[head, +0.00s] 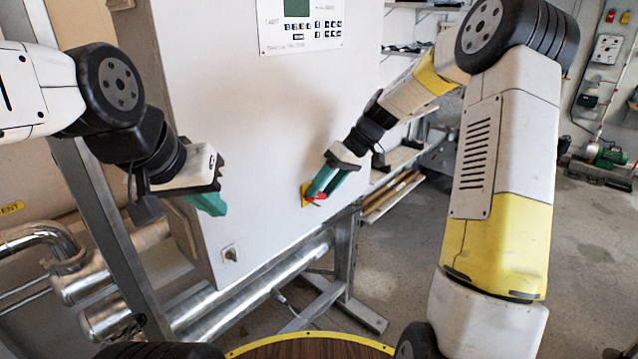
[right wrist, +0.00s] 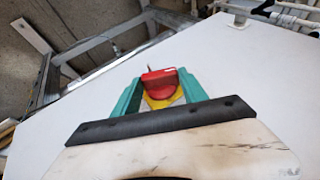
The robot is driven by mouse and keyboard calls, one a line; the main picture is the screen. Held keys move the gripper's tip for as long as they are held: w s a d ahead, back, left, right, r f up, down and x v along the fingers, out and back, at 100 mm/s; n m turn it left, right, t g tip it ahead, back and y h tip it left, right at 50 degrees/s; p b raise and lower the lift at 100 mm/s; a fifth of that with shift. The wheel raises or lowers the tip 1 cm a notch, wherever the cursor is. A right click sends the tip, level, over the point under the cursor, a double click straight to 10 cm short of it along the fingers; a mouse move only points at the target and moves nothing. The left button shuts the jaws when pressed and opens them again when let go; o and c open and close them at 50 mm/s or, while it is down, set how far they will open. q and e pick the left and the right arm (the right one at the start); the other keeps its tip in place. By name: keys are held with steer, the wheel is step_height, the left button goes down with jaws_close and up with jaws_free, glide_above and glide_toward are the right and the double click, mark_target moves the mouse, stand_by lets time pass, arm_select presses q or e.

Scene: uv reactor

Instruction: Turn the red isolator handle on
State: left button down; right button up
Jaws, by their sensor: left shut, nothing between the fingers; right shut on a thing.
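The red isolator handle (head: 318,197) sits on a yellow plate (head: 305,195) low on the right part of the grey cabinet front. In the right wrist view the red handle (right wrist: 160,83) stands between the two green fingers, with the yellow plate (right wrist: 165,101) behind it. My right gripper (head: 322,188) is at the handle and shut on it; its fingers partly hide the handle in the head view. My left gripper (head: 212,205) is shut and empty, in front of the cabinet's left side, apart from the handle.
The cabinet (head: 230,110) carries a control panel (head: 300,25) with a green screen at the top. A small knob (head: 230,254) is low on its front. Metal pipes (head: 75,285) run at the lower left. Open floor (head: 400,280) lies to the right of the stand.

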steer(key=shift+w+d+g+y, duration=0.15)
steer(key=shift+g+y, duration=0.25)
steer(key=shift+y, duration=0.1)
steer(key=o, duration=1.4)
steer(key=shift+f, duration=0.1)
steer(key=shift+c, duration=0.2)
